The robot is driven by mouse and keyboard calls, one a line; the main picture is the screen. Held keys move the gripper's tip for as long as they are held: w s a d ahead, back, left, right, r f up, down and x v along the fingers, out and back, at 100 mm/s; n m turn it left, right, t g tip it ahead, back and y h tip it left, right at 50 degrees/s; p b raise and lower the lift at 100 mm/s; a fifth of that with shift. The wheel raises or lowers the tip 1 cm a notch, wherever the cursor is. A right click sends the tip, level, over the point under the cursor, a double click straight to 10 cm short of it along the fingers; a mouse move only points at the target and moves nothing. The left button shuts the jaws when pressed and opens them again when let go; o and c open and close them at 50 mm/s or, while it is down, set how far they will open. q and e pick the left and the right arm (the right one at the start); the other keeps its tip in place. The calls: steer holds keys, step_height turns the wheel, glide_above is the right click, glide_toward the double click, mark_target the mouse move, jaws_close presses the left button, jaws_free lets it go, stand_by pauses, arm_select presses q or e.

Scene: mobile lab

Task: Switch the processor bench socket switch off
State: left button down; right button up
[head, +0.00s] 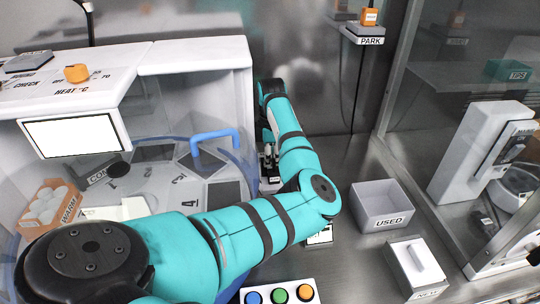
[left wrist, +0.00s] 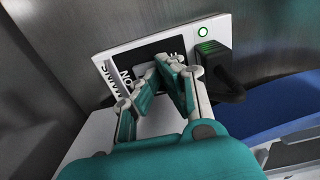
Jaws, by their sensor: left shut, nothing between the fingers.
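The socket (left wrist: 115,62) is a white plate on the metal wall in the left wrist view, with lettering that reads MAINS and ON. Its dark switch area (left wrist: 147,53) is partly hidden behind my fingers. A small green light (left wrist: 203,31) glows at its upper right. My left gripper (left wrist: 172,66) is shut and empty, its fingertips in front of the switch area; I cannot tell whether they touch it. In the head view my left gripper (head: 268,153) is low by the back wall, right of the white processor, mostly hidden by my arm. My right gripper is not in view.
A black plug (left wrist: 214,65) with a cable sits right of the switch. The white processor (head: 195,55) with its blue handle (head: 214,136) stands left of my arm. A grey USED bin (head: 382,205) and glass panels are to the right.

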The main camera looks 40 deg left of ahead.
arm_select(q)
steer(key=shift+f, duration=0.2)
steer(key=shift+r+p, duration=2.2)
steer(key=shift+r, duration=1.35)
